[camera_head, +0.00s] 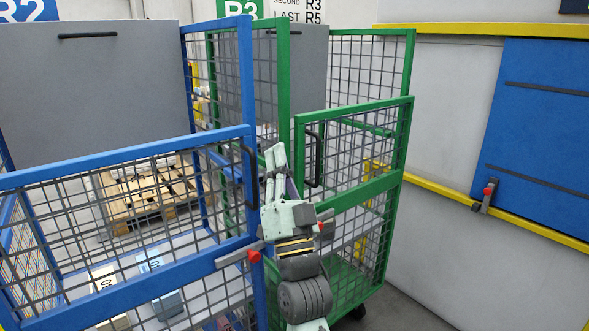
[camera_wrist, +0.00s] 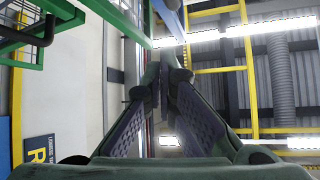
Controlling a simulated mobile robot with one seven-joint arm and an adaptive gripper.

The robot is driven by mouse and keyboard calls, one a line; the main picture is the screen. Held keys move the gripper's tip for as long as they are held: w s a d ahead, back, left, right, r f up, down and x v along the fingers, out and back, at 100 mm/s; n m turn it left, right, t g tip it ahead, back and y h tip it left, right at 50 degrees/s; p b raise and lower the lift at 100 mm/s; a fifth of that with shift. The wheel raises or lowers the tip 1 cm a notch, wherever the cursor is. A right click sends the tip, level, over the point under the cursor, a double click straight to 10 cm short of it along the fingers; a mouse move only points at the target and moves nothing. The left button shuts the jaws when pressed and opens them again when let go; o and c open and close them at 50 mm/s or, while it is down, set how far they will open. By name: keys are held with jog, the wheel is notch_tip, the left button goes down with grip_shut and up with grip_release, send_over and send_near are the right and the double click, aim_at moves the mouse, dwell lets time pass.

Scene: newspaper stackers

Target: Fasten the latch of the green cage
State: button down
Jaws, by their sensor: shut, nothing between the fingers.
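The green cage (camera_head: 352,204) stands right of centre in the head view, with mesh front panels and a black vertical handle (camera_head: 313,160). A red knob (camera_head: 321,228), seemingly part of its latch, shows beside my wrist; the rest is hidden behind my arm, so I cannot tell the latch's position. My gripper (camera_head: 275,152) points up in front of the gap between the blue and green cages. In the wrist view its fingertips (camera_wrist: 165,60) come together and hold nothing. Part of the green frame (camera_wrist: 92,18) shows at upper left there. I cannot tell whether the gripper touches either cage.
The blue cage (camera_head: 130,284) stands close on the left, with a grey latch and red knob (camera_head: 253,256) at its corner. Boxes (camera_head: 166,290) lie inside it. A pallet (camera_head: 145,195) is behind. A blue panel (camera_head: 536,120) with another red-knobbed latch (camera_head: 488,192) is on the right.

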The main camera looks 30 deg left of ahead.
jog(key=shift+s+a+r+n+y, duration=0.15)
jog(key=shift+s+r+n+y, duration=0.15)
jog(key=shift+s+r, duration=0.3)
